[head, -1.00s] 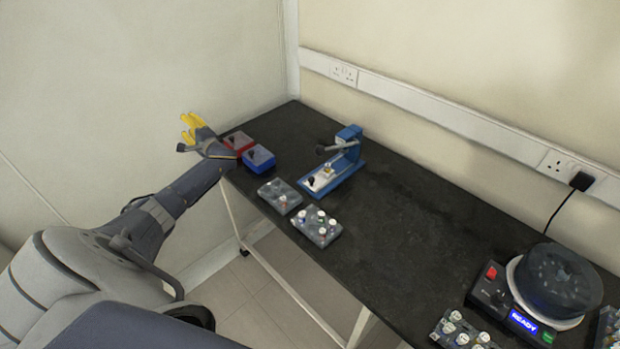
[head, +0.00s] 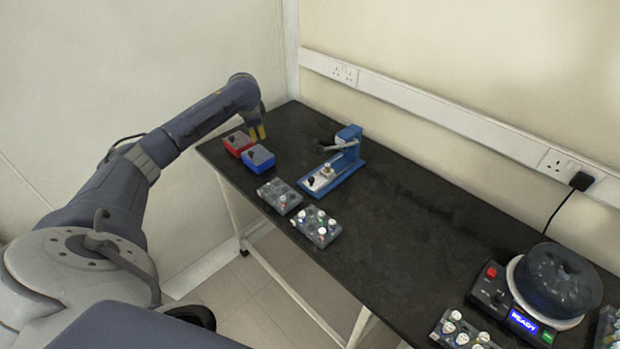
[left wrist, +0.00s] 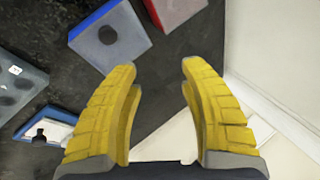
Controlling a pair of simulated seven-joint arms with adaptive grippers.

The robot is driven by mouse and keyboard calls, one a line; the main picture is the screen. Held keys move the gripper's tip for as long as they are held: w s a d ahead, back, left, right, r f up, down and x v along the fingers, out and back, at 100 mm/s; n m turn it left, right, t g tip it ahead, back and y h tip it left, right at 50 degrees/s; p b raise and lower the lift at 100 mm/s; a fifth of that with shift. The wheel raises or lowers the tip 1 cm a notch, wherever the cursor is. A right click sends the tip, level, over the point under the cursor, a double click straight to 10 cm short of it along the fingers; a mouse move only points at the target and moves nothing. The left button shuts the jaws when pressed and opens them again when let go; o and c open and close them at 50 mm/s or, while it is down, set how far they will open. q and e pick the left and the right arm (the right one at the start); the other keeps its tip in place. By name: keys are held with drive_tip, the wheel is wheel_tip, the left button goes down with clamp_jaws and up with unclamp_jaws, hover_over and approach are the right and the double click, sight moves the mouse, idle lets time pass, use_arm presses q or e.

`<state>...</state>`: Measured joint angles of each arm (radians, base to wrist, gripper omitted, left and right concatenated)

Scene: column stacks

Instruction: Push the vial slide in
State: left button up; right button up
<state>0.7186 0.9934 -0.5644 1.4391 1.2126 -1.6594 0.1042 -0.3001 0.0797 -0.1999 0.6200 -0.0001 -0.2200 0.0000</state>
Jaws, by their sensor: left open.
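The blue press (head: 350,165) stands near the back of the table, with a lever on top. A light slide with a black knob (head: 311,180) lies on its base at the near-left end, and a small vial (head: 327,171) stands on it. My left gripper (head: 258,132) points down above the table's far-left end, behind the blue box and well left of the press. In the left wrist view its yellow fingers (left wrist: 157,68) are wide apart with nothing between them. Part of a blue and white piece, likely the press base (left wrist: 48,130), shows there at lower left. My right gripper is not visible.
A red box (head: 238,142) and a blue box (head: 258,157) sit at the far-left table edge. A round machine (head: 555,285) stands at right. The middle table is clear.

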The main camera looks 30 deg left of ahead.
use_arm(q)
drive_tip(key=s+d+r+m+h, duration=0.2)
drive_tip(key=d+r+m+h, duration=0.15)
drive_tip(key=d, duration=0.65)
drive_tip(key=m+g+h, duration=0.2)
drive_tip(key=h, duration=0.2)
approach(310, 178)
drive_tip(key=shift+n, duration=0.25)
drive_tip(key=x, duration=0.9)
drive_tip(key=shift+d+f, duration=0.1)
drive_tip(key=shift+f, duration=0.2)
drive_tip(key=shift+o, duration=0.4)
clamp_jaws()
